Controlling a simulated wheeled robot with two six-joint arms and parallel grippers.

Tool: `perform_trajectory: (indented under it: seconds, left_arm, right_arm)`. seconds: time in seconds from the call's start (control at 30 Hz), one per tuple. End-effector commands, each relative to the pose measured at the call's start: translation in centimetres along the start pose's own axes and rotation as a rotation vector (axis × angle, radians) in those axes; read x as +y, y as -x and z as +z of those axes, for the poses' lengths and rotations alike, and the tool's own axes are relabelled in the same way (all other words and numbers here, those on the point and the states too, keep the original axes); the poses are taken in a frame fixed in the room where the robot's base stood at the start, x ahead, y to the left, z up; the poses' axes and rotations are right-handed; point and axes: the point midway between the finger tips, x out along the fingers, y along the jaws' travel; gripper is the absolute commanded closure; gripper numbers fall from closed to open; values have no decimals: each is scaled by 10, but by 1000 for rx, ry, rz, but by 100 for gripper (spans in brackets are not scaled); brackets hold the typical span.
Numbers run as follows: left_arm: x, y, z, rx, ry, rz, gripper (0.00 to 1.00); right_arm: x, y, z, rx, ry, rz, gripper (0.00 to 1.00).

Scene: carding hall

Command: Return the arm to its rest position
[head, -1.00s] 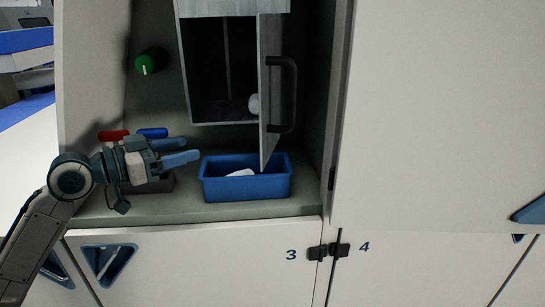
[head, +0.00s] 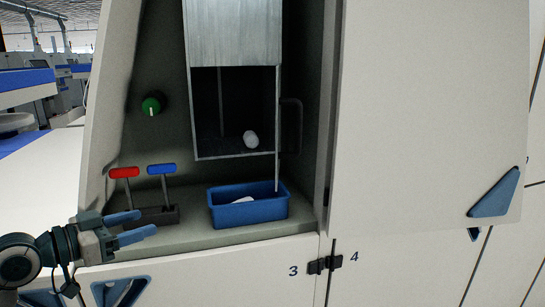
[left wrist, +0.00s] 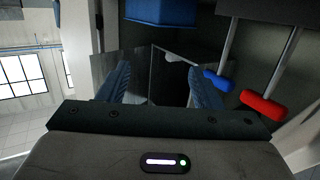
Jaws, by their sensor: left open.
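My left gripper (head: 146,225) is open and empty at the lower left of the head view, in front of the ledge and left of the blue bin (head: 249,211). Its two blue fingers stand apart in the left wrist view (left wrist: 158,85), with nothing between them that I can see held. The red lever (head: 124,173) and the blue lever (head: 162,170) stand behind and above it, apart from it. My right gripper is not in view.
A grey metal box (head: 235,32) hangs above the bin with a white object (head: 251,139) inside; its door is open, seen nearly edge-on, with a dark handle (head: 291,125). A green knob (head: 152,104) is on the back wall. White cabinet panels (head: 430,90) fill the right.

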Motion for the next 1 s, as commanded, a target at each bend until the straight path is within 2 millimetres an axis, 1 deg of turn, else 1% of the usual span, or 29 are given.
perform_trajectory:
  seconds: [0.03, 0.17, 0.27, 0.37, 0.47, 0.5, 0.57, 0.6, 0.67, 0.7, 0.73, 0.8, 0.83, 0.9, 1.0]
  left_arm:
    - [3, -3, 12, -18, 7, -4, 41]
    - [11, -8, 48, -81, 18, -23, 41]
    - [19, -11, 80, -139, 29, -45, 41]
    - [29, -12, 118, -209, 45, -73, 41]
    - [45, -9, 165, -300, 70, -113, 41]
    - [53, -6, 188, -347, 84, -135, 41]
    - [68, 3, 224, -426, 109, -174, 41]
    - [78, 10, 248, -481, 129, -204, 41]
    - [95, 24, 280, -565, 158, -252, 41]
    - [105, 35, 299, -619, 177, -285, 41]
    - [112, 43, 312, -658, 192, -309, 41]
    - [128, 62, 336, -739, 223, -361, 41]
    - [134, 70, 345, -771, 235, -382, 41]
    - [147, 88, 362, -838, 261, -427, 41]
    - [164, 111, 380, -921, 296, -484, 41]
  right_arm:
    - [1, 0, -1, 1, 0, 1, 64]
    - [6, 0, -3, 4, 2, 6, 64]
    - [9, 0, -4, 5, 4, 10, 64]
    - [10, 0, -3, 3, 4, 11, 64]
    - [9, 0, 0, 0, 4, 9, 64]
    - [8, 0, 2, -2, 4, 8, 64]
    - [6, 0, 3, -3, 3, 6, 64]
    - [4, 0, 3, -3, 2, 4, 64]
    - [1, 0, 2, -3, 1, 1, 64]
    - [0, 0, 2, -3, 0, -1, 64]
    - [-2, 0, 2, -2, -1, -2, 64]
    - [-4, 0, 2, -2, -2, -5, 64]
    - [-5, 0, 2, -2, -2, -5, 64]
    - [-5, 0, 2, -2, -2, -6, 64]
    - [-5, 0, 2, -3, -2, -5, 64]
